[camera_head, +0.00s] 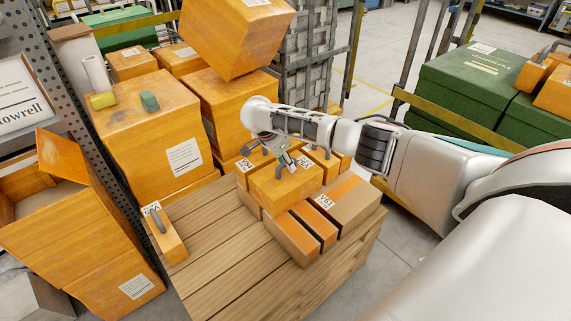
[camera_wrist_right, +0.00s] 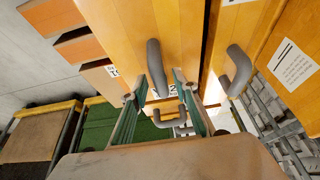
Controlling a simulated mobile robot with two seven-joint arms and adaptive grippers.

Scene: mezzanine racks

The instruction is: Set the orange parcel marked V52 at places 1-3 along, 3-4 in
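The orange parcel (camera_head: 285,188) lies among the cluster at the pallet's back right; a label beside my gripper seems to read V52, though it is small. My right gripper (camera_head: 284,163) is over its top. In the right wrist view, the two fingers (camera_wrist_right: 168,84) reach down around the grey handle (camera_wrist_right: 154,62) on the orange parcel (camera_wrist_right: 172,25), with part of a label ending in 2 behind them. Whether they press on the handle is unclear. The wooden pallet stack (camera_head: 222,255) has bare slats at front and left. My left gripper is out of view.
A brown carton marked V61 (camera_head: 347,205) and other small parcels crowd the held area. A narrow orange parcel with a handle (camera_head: 168,238) stands at the pallet's left edge. Tall orange boxes (camera_head: 150,135) rise behind, one tilted box (camera_head: 236,35) on top. Green crates (camera_head: 470,85) stand right.

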